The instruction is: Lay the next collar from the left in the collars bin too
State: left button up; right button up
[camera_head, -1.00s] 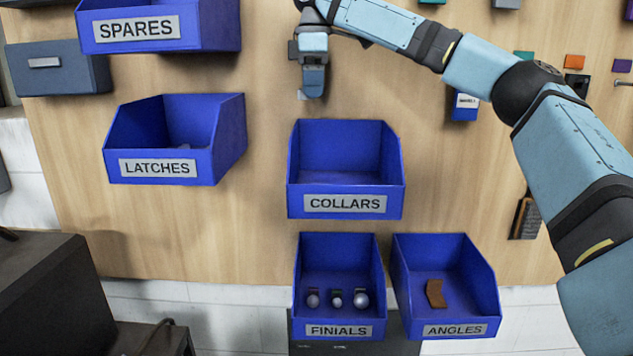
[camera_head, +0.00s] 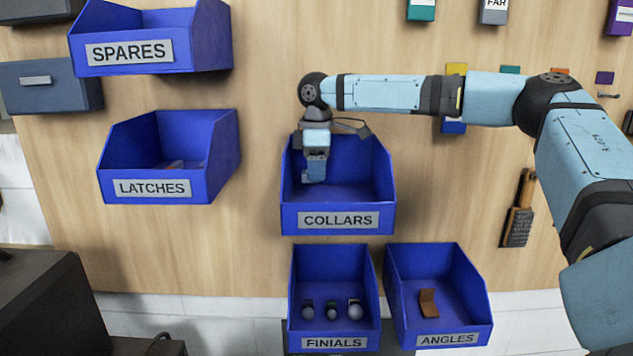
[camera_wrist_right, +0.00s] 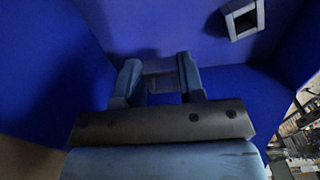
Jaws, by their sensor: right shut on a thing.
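The blue collars bin (camera_head: 338,220) hangs on the wooden wall in the middle of the head view. My right gripper (camera_head: 314,178) points down at the bin's left part, its tip inside the bin's outline. In the right wrist view my right gripper (camera_wrist_right: 160,72) is shut on a small grey collar (camera_wrist_right: 162,67), mostly hidden between the fingers. Another collar, a grey square ring (camera_wrist_right: 243,18), shows against the blue of the bin, apart from the fingers. My left gripper is not in view.
Blue bins hang around: spares (camera_head: 185,60) and latches (camera_head: 205,190) at left, finials (camera_head: 333,265) and angles (camera_head: 460,330) below. Finials holds several round-ended pieces; angles holds a brown bracket (camera_head: 428,303). The right part of the collars bin looks clear.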

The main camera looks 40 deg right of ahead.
aim_at(316, 197)
notch_tip(316, 197, down, 3)
jog(key=shift+f+p, duration=0.2)
jog(key=shift+p, duration=0.1)
jog(key=shift+w+f, duration=0.1)
jog(key=shift+f, duration=0.2)
jog(key=o, duration=0.9)
jog(key=shift+o, duration=0.3)
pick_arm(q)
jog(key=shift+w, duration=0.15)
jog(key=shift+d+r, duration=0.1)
